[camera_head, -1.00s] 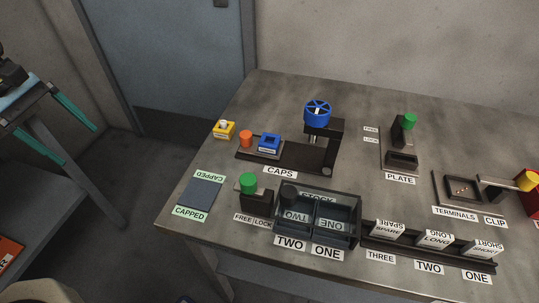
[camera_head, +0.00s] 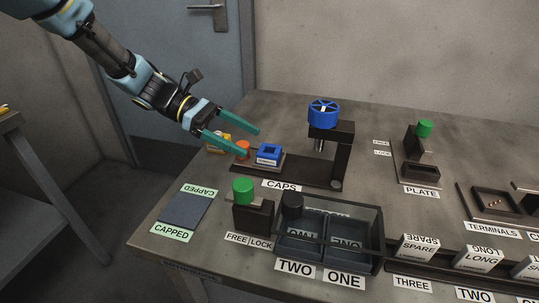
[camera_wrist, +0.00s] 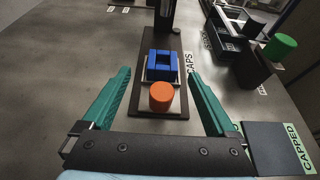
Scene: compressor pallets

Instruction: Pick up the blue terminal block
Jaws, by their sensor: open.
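The blue terminal block (camera_head: 269,154) is a small square block with an open centre. It sits on the dark base plate of the press marked CAPS, beside an orange cylinder (camera_head: 243,149). In the wrist view the block (camera_wrist: 161,65) lies ahead of my gripper, near the middle, with the orange cylinder (camera_wrist: 161,96) nearer to me. My gripper (camera_head: 252,142) has green fingers, spread apart and empty. In the wrist view the fingers (camera_wrist: 160,92) stand left and right of the plate. The head view does not make clear how high they are above it.
A press with a blue handwheel (camera_head: 323,114) rises at the plate's far end. A yellow block (camera_head: 218,142) is partly hidden behind a finger. A green-knobbed holder (camera_head: 243,192), a dark bin (camera_head: 380,240) and the CAPPED mat (camera_head: 186,210) stand nearer the table's front.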

